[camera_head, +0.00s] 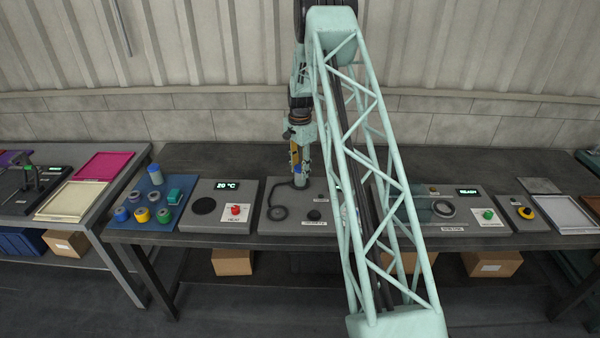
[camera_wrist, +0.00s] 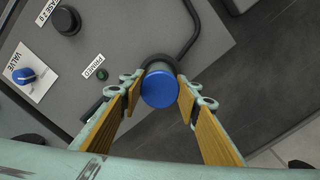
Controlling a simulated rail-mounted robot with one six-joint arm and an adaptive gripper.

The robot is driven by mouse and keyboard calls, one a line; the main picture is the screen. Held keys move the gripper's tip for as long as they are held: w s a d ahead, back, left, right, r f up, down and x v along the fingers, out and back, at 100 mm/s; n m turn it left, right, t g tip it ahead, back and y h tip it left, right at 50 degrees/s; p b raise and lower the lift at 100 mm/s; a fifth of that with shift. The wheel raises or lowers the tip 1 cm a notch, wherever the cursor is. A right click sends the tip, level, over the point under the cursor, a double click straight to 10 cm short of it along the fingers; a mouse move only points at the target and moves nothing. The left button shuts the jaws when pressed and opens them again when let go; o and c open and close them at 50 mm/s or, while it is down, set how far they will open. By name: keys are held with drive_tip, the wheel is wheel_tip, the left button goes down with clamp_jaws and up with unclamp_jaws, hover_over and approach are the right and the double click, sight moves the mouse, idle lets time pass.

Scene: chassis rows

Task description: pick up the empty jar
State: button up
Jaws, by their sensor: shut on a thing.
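A jar with a round blue top (camera_wrist: 160,90) is between my fingers in the wrist view; its grey body is mostly hidden beneath the top. My gripper (camera_head: 299,168) points down over a grey panel unit (camera_head: 285,224) and is shut on this jar. The jar's blue part also shows in the head view (camera_head: 299,179). I cannot tell whether it touches the panel or whether it is empty. Another blue-topped container (camera_head: 155,172) stands on a blue mat (camera_head: 140,212) to the left, with several coloured rings or pots and a teal block.
A black hose (camera_head: 278,206) curves on the panel close to the jar. The panel carries a blue valve knob (camera_wrist: 23,75) and a black knob (camera_wrist: 66,20). A heater unit (camera_head: 210,222) stands left. My arm hides part of the bench's middle.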

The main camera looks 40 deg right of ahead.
drive_tip(key=shift+r, duration=1.65)
drive_tip(key=s+a, duration=0.3)
drive_tip(key=s, duration=0.4)
drive_tip(key=s+a+r+b, duration=0.1)
drive_tip(key=s+a, duration=0.2)
drive_tip(key=s, duration=0.4)
drive_tip(key=shift+s+a+r, duration=0.25)
drive_tip(key=shift+s, duration=0.05)
drive_tip(key=shift+w+a, duration=0.1)
drive_tip(key=w+a+n+b, duration=0.1)
drive_tip(key=w+a+n, duration=0.45)
drive_tip(key=a, duration=0.85)
drive_tip(key=w+a+f+n+b, duration=0.1)
drive_tip(key=w+a+n, duration=0.1)
drive_tip(key=w+a, duration=0.9)
drive_tip(key=w+a+n+b, duration=0.1)
drive_tip(key=w+a+n, duration=0.3)
drive_tip(key=a, duration=1.2)
drive_tip(key=s+a+f+n+b, duration=0.1)
drive_tip(key=s+a+f+n, duration=0.1)
drive_tip(key=a+f, duration=0.35)
drive_tip(key=s+d+f+n+b, duration=0.1)
drive_tip(key=s+d+f+n, duration=0.1)
drive_tip(key=s+f, duration=0.7)
drive_tip(key=s+d+f+n+b, duration=0.1)
drive_tip(key=s+d+f+n, duration=0.1)
drive_tip(key=s+f, duration=0.7)
drive_tip(key=shift+d+f+n+b, duration=0.25)
drive_tip(key=shift+d+n+b, duration=0.1)
drive_tip(key=shift+n, duration=0.1)
